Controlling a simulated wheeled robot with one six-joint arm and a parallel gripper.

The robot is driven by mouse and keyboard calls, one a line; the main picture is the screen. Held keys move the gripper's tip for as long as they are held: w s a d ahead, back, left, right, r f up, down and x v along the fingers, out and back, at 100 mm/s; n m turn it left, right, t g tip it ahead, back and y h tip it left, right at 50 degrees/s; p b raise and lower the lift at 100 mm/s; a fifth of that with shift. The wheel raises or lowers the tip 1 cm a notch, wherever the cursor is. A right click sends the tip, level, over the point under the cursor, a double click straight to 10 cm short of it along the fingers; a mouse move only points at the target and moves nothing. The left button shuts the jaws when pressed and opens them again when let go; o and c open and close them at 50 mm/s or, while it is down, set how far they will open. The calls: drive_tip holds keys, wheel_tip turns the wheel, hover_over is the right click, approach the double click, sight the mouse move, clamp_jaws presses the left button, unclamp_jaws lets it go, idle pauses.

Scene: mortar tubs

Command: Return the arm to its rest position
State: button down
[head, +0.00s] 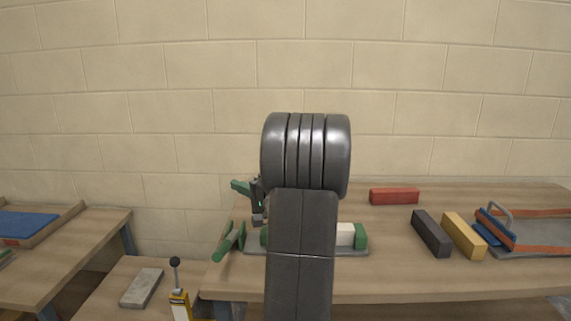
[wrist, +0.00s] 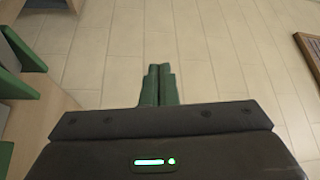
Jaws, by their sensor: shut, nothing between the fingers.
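My own dark grey arm stands upright in the middle of the head view and covers part of the workbench behind it. My gripper (wrist: 158,84) shows in the wrist view, with its two green fingers side by side and touching, nothing between them. Tiled floor lies beyond the fingertips.
The wooden workbench (head: 400,276) holds a red block (head: 394,197), a black block (head: 431,233), a yellow block (head: 463,236) and a grey tray (head: 535,236). A grey slab (head: 142,287) lies on a lower surface at left. Green parts (wrist: 22,50) sit close at left in the wrist view.

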drive_tip(key=shift+w+p, duration=0.3)
drive_tip(key=shift+p, duration=0.2)
